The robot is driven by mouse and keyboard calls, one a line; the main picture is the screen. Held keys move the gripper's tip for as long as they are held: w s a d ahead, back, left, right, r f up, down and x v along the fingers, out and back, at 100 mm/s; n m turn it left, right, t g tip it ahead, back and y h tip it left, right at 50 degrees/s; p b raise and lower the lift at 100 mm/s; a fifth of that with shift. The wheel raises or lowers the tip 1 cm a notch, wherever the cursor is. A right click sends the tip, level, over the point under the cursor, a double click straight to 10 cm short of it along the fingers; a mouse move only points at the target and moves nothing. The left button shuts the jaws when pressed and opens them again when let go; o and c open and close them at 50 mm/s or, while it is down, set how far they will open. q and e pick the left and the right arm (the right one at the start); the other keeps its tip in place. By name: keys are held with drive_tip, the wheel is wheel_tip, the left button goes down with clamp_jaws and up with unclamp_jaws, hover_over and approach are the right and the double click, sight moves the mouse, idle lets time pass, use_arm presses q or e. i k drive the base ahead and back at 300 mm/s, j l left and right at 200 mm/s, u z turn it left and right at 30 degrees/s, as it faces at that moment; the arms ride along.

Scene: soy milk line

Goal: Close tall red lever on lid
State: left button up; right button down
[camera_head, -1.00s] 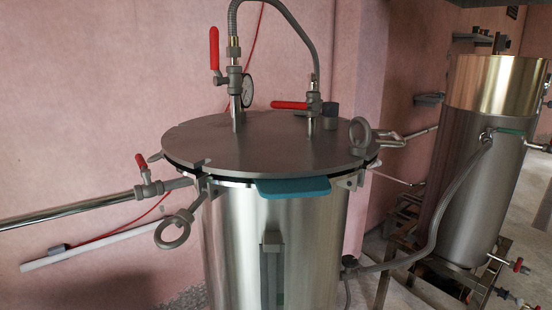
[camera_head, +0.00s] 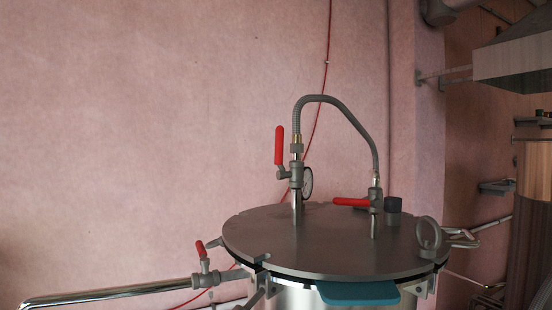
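The tall red lever (camera_head: 279,146) stands upright on a valve on the lid, beside a round pressure gauge (camera_head: 307,183). The grey round lid (camera_head: 318,250) lies on top of the steel tank. A second red lever (camera_head: 350,202) on the lid lies level, pointing left from its valve. A grey flexible hose (camera_head: 340,104) arches between the two valve posts. Neither of my grippers is in view.
A pipe (camera_head: 110,292) with a small red-handled valve (camera_head: 201,249) runs left from the tank. A teal pad (camera_head: 357,292) is at the lid's front edge. A ring bolt (camera_head: 428,234) stands at its right.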

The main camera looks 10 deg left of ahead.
sight(281, 175)
drive_tip(key=k+l+u, duration=0.2)
drive_tip(key=l, duration=0.3)
drive_tip(key=k+l+u, duration=0.45)
drive_tip(key=k+l, duration=0.15)
drive_tip(key=l, duration=0.2)
